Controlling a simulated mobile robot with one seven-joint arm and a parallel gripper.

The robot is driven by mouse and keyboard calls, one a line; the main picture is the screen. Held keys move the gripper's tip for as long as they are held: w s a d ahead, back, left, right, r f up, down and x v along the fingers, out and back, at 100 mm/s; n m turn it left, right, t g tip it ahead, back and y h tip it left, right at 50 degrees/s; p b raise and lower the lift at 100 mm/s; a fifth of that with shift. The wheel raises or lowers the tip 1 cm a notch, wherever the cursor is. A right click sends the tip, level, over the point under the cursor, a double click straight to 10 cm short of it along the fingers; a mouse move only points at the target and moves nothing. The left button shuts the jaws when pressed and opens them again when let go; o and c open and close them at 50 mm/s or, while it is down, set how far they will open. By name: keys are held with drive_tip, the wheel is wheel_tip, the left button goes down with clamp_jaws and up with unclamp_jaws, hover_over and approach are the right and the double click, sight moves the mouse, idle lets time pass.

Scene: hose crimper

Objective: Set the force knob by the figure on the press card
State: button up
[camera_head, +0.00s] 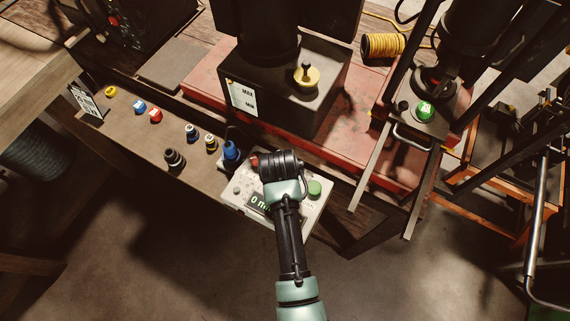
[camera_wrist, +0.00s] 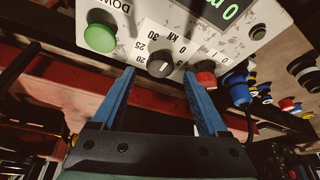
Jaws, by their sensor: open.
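The force knob (camera_wrist: 160,64) is a dark round knob on the white control panel (camera_wrist: 130,27) in the wrist view. Around it is a kN scale, upside down, with 0, 20, 25 and 30 readable. A pale mark shows on the knob; its exact setting is unclear. My gripper (camera_wrist: 159,76) is open and empty, its blue fingertips on either side of the knob in the picture; I see no contact. In the head view my wrist hides the knob. A small white card (camera_head: 88,102) stands at the bench's left end; its text is too small to read.
A green button (camera_wrist: 100,38) and a red knob (camera_wrist: 206,77) flank the force knob. A blue fitting (camera_head: 231,152) stands beside the panel. Several coloured fittings line the bench (camera_head: 130,128). The black press box with a MAX/MIN label (camera_head: 243,98) stands behind.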

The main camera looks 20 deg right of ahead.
drive_tip(key=shift+x, duration=1.4)
drive_tip(key=shift+c, duration=0.2)
clamp_jaws()
